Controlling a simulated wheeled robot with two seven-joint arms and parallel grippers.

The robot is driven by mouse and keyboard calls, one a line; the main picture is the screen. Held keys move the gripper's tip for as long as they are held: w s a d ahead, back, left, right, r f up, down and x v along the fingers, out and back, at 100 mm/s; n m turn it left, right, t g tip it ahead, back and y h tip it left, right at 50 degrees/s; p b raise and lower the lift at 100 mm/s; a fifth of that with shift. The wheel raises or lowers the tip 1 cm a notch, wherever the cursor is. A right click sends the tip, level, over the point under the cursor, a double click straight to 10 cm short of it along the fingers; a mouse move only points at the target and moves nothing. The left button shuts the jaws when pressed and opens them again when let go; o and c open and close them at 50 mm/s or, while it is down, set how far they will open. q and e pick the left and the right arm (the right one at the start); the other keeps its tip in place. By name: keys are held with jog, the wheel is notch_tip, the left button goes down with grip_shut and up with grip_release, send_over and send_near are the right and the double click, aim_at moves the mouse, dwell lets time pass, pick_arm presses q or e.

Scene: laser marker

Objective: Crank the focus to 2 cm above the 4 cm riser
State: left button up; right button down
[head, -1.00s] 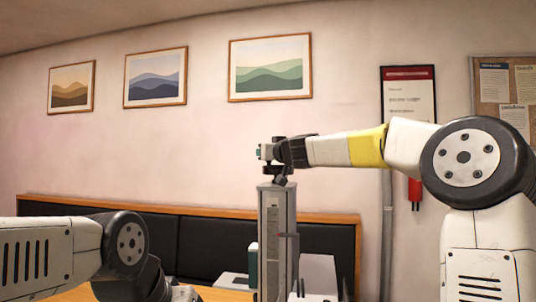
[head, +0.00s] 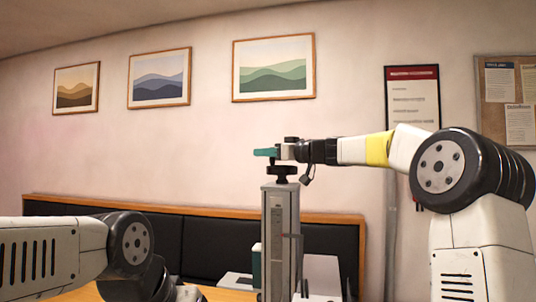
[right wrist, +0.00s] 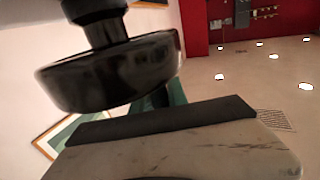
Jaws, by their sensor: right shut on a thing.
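The laser marker's grey column (head: 280,240) stands upright in the head view, with a scale strip on its front. A black crank wheel (head: 283,172) sits on its top; in the right wrist view the wheel (right wrist: 110,75) fills the upper left, with a short dark peg (right wrist: 160,98) on it. My right gripper (head: 268,152) is at the top of the wheel, its teal finger pointing left. It is shut on the crank's peg, mostly hidden behind the near finger. My left arm (head: 60,250) is low at the left; its gripper is out of view. The scale is too small to read.
A dark green box (head: 256,265) and pale items stand beside the column's foot on the wooden table (head: 75,294). A black padded bench (head: 210,245) runs along the wall behind. The air left of the column's top is clear.

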jog(key=shift+s+d+n+g+y, duration=0.1)
jog(key=shift+s+n+g+y, duration=0.5)
jog(key=shift+n+g, duration=0.95)
jog(key=shift+s+n+g+y, duration=0.55)
jog(key=shift+n+g, duration=0.45)
jog(key=shift+g, duration=1.2)
jog(key=shift+s+d+n+g+y, duration=0.1)
jog(key=shift+s+n+g+y, duration=0.5)
jog(key=shift+n+g, duration=0.95)
jog(key=shift+s+g, duration=0.1)
jog(key=shift+g, duration=0.5)
jog(key=c, duration=1.3)
grip_release()
jog(key=shift+m+t, duration=0.3)
